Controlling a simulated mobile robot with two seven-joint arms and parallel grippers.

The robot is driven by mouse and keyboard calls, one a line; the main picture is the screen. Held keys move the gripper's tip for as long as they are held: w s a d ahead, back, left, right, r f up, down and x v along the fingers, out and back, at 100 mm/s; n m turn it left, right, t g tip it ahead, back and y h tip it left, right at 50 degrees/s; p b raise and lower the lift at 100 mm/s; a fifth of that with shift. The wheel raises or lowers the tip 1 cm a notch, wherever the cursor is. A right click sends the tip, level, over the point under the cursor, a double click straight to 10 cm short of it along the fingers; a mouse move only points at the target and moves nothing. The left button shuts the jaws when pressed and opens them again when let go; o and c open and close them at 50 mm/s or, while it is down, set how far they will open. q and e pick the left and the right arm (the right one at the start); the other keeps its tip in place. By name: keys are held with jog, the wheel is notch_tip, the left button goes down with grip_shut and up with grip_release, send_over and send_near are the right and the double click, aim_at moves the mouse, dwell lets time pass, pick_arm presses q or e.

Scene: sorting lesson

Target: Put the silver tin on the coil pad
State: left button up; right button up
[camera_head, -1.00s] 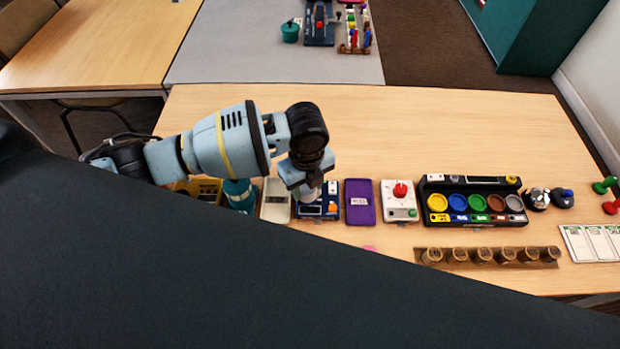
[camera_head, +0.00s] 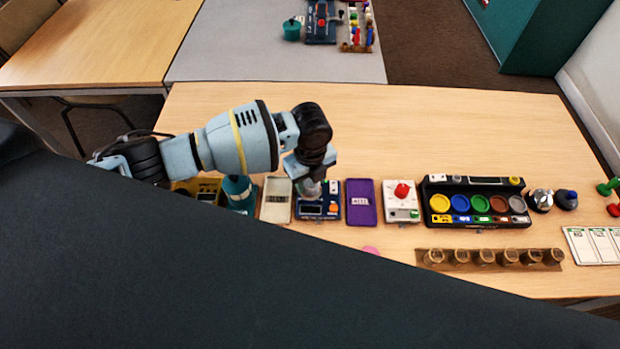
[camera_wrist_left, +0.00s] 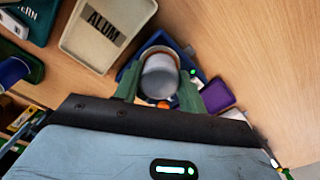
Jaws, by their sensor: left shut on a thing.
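My left gripper (camera_head: 314,184) is shut on the silver tin (camera_wrist_left: 160,77), which sits upright between its two green fingers in the left wrist view. In the head view the tin (camera_head: 311,189) shows only as a small grey patch under the wrist. It is over the back part of the blue unit (camera_head: 316,214), which has a dark screen and an orange button and seems to be the coil pad. The tin hides the pad's middle, and I cannot tell whether the two touch. My right gripper is not in view.
A cream tray (camera_wrist_left: 97,24) marked ALUM and a purple tray (camera_head: 361,203) flank the blue unit. A white box with a red knob (camera_head: 402,191) and a black rack of coloured dishes (camera_head: 475,184) stand right. The table behind is clear. A dark panel hides the front left.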

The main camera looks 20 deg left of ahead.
aim_at(310, 181)
pick_arm(q)
jog(key=shift+f, duration=0.1)
jog(key=o, duration=1)
jog(key=shift+r, duration=0.6)
notch_tip(310, 181, up, 11)
jog(key=p, duration=0.1)
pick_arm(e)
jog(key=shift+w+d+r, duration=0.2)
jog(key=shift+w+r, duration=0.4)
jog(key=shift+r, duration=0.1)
